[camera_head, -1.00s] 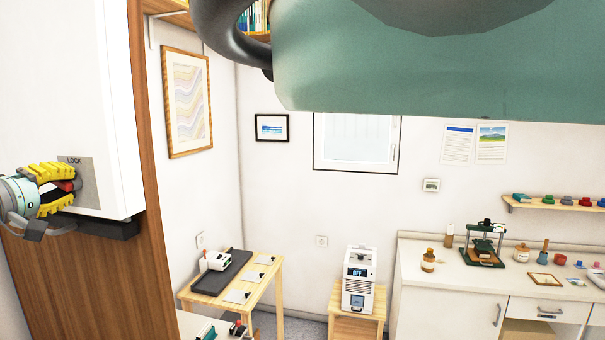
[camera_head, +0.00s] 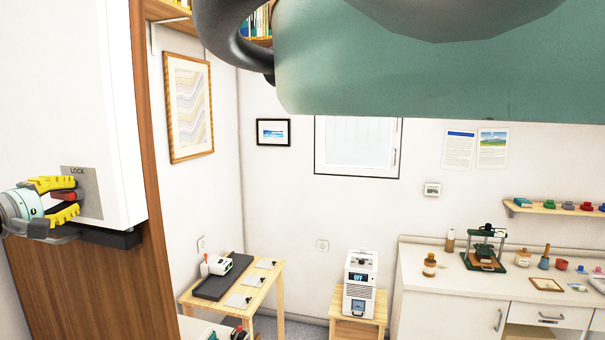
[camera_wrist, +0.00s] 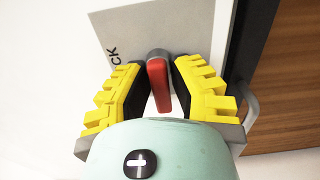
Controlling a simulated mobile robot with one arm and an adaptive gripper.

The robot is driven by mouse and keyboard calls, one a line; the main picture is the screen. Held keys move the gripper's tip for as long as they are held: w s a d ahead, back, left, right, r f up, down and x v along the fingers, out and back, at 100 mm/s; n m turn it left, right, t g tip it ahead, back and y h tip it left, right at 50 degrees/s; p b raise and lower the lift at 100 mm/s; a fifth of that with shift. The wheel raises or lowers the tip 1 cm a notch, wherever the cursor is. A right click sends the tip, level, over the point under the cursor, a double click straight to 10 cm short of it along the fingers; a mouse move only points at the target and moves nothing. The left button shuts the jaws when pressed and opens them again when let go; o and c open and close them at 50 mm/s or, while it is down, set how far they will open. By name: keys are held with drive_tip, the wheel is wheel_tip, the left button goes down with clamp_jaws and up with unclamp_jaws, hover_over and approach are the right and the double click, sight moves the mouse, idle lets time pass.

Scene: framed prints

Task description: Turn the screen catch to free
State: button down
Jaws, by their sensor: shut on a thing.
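The screen catch is a red lever (camera_wrist: 158,84) on a dark pivot, mounted on a grey plate (camera_wrist: 120,30) lettered LOCK. In the head view the red catch (camera_head: 66,197) and its plate (camera_head: 92,190) are on the side of a white cabinet-like box at the left. My gripper (camera_head: 72,198) has yellow ribbed fingers and is at the plate, around the catch. In the wrist view my gripper (camera_wrist: 154,80) has one finger on each side of the red lever, shut on it. The fingers hide part of the lever in the head view.
The white box (camera_head: 60,110) stands against a wooden panel (camera_head: 155,200), with a dark ledge (camera_head: 110,238) below it. A small table (camera_head: 235,295) and a counter (camera_head: 450,290) with several items are farther off to the right.

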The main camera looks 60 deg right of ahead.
drive_tip(key=c, duration=0.9)
unclamp_jaws()
drive_tip(key=shift+d, duration=0.1)
drive_tip(key=shift+c, duration=0.2)
drive_tip(key=v, duration=1.2)
